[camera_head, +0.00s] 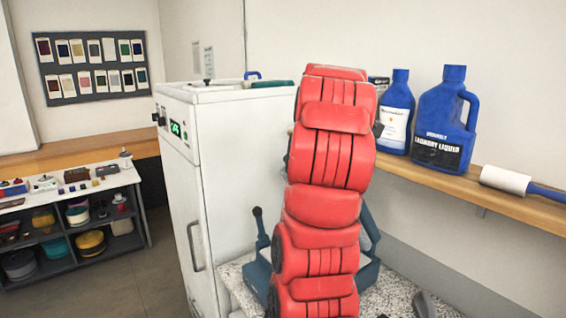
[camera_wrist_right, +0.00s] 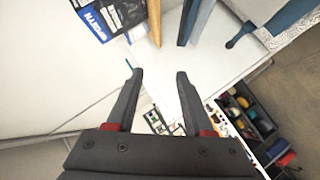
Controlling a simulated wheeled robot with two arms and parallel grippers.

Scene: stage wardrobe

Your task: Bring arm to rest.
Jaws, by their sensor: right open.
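A red, segmented arm of mine (camera_head: 328,150) rises nearly upright through the middle of the head view, in front of the white cabinet and the wall. Its gripper cannot be made out there. In the right wrist view my right gripper (camera_wrist_right: 158,73) is open, its two dark fingers apart with nothing between them. A plain white surface shows behind the fingers. My left gripper is in neither view.
A white cabinet (camera_head: 220,150) stands left of the arm. A blue-teal device (camera_head: 258,272) sits behind it on a speckled counter (camera_head: 238,285). A wooden shelf (camera_head: 470,190) at right holds blue bottles (camera_head: 440,120) and a lint roller (camera_head: 505,180). Open floor (camera_head: 135,285) lies at left.

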